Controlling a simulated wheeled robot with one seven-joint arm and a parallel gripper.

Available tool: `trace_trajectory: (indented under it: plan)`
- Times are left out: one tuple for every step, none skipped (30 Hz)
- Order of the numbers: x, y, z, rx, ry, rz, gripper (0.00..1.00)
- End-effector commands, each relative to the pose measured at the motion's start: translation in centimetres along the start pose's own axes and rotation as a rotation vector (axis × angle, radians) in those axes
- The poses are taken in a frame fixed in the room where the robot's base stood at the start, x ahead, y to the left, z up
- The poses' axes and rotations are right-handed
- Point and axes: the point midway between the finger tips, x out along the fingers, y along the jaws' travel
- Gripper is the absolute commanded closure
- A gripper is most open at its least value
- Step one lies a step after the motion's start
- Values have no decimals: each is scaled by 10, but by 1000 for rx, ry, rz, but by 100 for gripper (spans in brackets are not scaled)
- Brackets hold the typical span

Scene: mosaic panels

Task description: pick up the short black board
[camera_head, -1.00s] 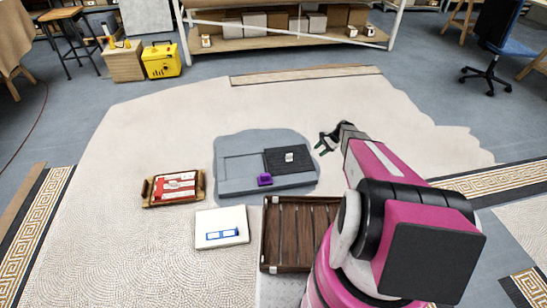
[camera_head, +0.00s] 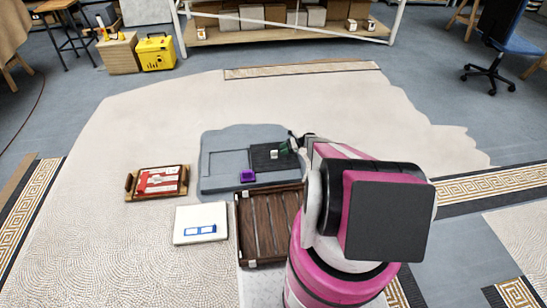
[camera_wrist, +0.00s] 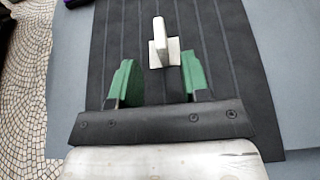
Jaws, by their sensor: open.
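The short black board (camera_head: 262,163) is a dark ribbed rectangle lying on the right half of a grey slab (camera_head: 217,183). A small white upright handle on a square base (camera_head: 274,154) stands on it. In the wrist view the board (camera_wrist: 110,40) fills most of the picture, and its white handle (camera_wrist: 159,42) is just beyond my fingers, roughly centred between them. My gripper (camera_head: 288,147) hangs over the right part of the board. Its two green fingers (camera_wrist: 159,78) are apart with nothing between them. Their height above the board is hard to tell.
A purple block (camera_head: 247,175) sits at the board's left front corner. A brown slatted tray (camera_head: 252,236) lies in front, partly behind my arm. A white box with a blue frame (camera_head: 187,236) and a wooden tray with red-and-white contents (camera_head: 130,186) lie left. Pale floor behind is clear.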

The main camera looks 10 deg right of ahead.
Motion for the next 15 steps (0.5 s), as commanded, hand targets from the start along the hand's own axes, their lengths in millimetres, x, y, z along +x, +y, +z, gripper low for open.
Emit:
trace_trajectory:
  plan:
    - [5, 0, 0, 0, 0, 0, 57]
    - [7, 0, 0, 0, 0, 0, 57]
    - [9, 0, 0, 0, 0, 0, 57]
    - [10, 0, -1, 0, 0, 0, 57]
    - [11, 0, -1, -1, 0, 0, 57]
    - [14, 0, -1, -1, 0, 0, 57]
    - [16, -1, -2, -1, 0, 0, 57]
    - [20, -1, -2, -1, 0, 1, 57]
    - [25, -1, -3, -1, 0, 1, 57]
    - [29, -2, -4, -1, 0, 1, 57]
    - [34, -2, -5, -1, 0, 1, 57]
    - [39, -2, -6, -1, 0, 0, 57]
    - [44, -2, -6, -1, 0, 0, 57]
    - [48, -2, -5, -2, 0, 1, 57]
    - [53, -2, -5, -2, 0, 1, 57]
